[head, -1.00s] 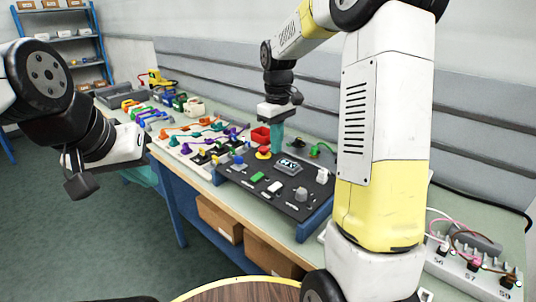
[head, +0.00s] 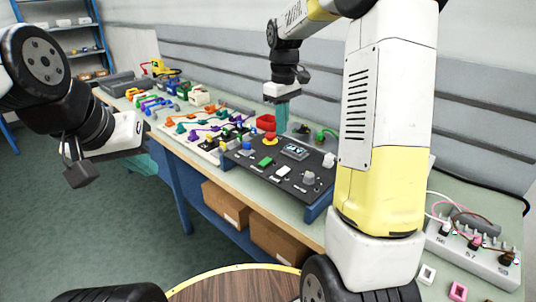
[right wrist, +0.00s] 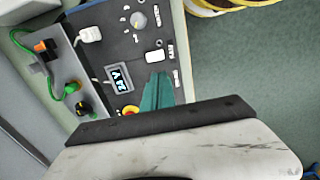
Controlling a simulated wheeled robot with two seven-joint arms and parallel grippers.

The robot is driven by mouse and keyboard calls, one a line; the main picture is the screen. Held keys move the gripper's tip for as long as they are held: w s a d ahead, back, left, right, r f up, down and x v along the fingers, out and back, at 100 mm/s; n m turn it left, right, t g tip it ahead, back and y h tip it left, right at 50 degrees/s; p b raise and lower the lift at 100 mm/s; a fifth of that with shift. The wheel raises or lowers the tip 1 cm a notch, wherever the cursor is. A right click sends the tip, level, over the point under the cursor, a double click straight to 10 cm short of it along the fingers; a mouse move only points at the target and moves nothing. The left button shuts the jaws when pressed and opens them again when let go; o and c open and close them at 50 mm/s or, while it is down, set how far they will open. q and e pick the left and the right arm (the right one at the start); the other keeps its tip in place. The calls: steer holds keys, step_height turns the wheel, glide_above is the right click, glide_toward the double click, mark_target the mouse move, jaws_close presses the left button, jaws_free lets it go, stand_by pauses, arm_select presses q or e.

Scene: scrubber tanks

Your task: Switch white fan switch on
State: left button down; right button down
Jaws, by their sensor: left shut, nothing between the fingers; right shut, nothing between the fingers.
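The white fan switch (head: 283,172) is a small white rocker on the dark sloped control panel (head: 246,168). It also shows in the right wrist view (right wrist: 153,57), beside printed lettering. Whether it is on or off is too small to tell. My right gripper (head: 282,128) is shut and empty, its teal fingers pointing down above the panel's back edge, near the yellow button. In the right wrist view its fingertips (right wrist: 158,82) appear just beside the white switch. My left gripper (head: 150,165) is shut and empty, off the bench's front edge at the left, partly hidden by its wrist.
A socket block (head: 470,250) lies at right. Cables and tools fill the bench's left.

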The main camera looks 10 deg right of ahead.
mark_target(283, 169)
step_height(283, 169, down, 14)
steer(key=shift+f, duration=0.1)
stand_by(0.6)
steer(key=shift+s+f, duration=0.1)
steer(key=shift+f, duration=0.15)
stand_by(0.4)
steer(key=shift+w+d+r, duration=0.15)
steer(key=shift+w+d, duration=0.4)
steer(key=shift+d, duration=0.1)
steer(key=shift+r, duration=0.1)
